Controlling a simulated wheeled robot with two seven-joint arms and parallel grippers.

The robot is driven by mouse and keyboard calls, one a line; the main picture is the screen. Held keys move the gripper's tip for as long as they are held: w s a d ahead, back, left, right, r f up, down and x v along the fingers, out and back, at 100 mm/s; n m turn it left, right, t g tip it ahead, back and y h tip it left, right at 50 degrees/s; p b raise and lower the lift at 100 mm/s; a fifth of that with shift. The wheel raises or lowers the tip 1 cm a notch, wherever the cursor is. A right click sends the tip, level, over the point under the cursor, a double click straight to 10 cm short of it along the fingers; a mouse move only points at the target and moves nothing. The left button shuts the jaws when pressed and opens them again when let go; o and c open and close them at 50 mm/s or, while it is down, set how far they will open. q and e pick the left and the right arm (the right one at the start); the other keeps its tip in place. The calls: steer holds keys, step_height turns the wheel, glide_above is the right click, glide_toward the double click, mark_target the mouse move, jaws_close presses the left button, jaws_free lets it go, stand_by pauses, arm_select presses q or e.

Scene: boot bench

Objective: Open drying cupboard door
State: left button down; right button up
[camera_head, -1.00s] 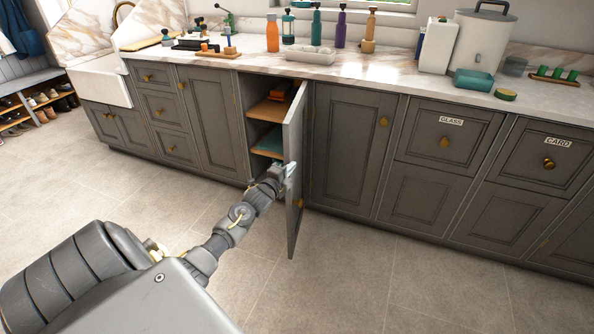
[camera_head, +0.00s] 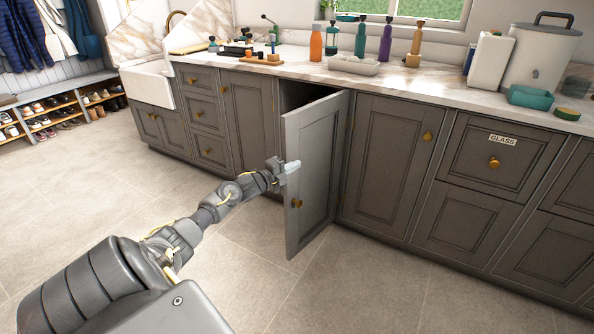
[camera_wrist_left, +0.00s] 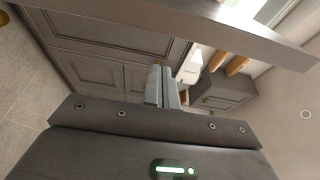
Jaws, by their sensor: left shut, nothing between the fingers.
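The drying cupboard door (camera_head: 318,165) is grey and panelled, hinged on its right side, and stands partly open. Its outer face with a brass knob (camera_head: 297,203) shows. A dark gap (camera_head: 300,95) shows above it, and the door hides most of the inside. My left gripper (camera_head: 291,167) is shut and empty. Its fingertips overlap the door's outer face near the free edge, above the knob; I cannot tell whether they touch. In the left wrist view the gripper's fingers (camera_wrist_left: 163,88) are together, with a grey slab crossing above them. My right gripper is out of view.
A marble worktop (camera_head: 420,84) above holds bottles, a pale tray (camera_head: 353,66) and a white bin (camera_head: 537,58). Closed grey cupboards and drawers flank the door. Shoe shelves (camera_head: 62,110) stand at far left. The tiled floor (camera_head: 350,285) in front is clear.

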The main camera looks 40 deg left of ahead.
arm_select(q)
steer(key=shift+d, duration=0.1)
